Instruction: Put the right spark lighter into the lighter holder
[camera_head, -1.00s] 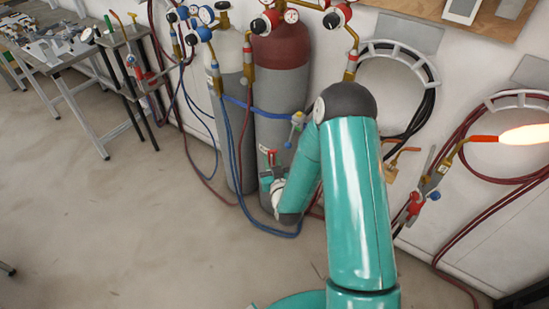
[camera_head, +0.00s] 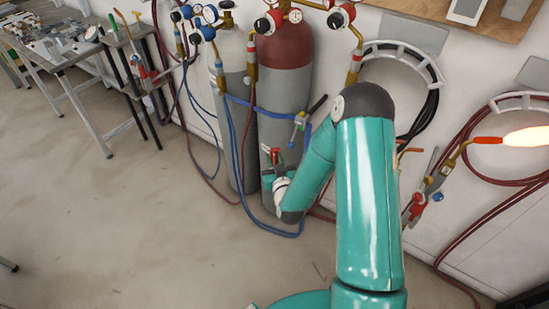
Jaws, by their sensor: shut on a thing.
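My gripper (camera_head: 270,178) is small in view, in front of the lower grey part of the red-topped gas cylinder. It is shut on a small red thing (camera_head: 272,155) that stands up above the jaws. This looks like a spark lighter, but it is too small to tell its shape or which lighter it is. I cannot make out the lighter holder for certain. My teal arm covers the middle right of the view and part of the wall behind it.
Two gas cylinders, one red-topped (camera_head: 284,60) and one white-topped (camera_head: 234,58), stand by the wall with hoses and gauges. A torch (camera_head: 447,172) with a burning flame (camera_head: 526,137) is at right. A metal table (camera_head: 50,56) stands at upper left. The floor at left is clear.

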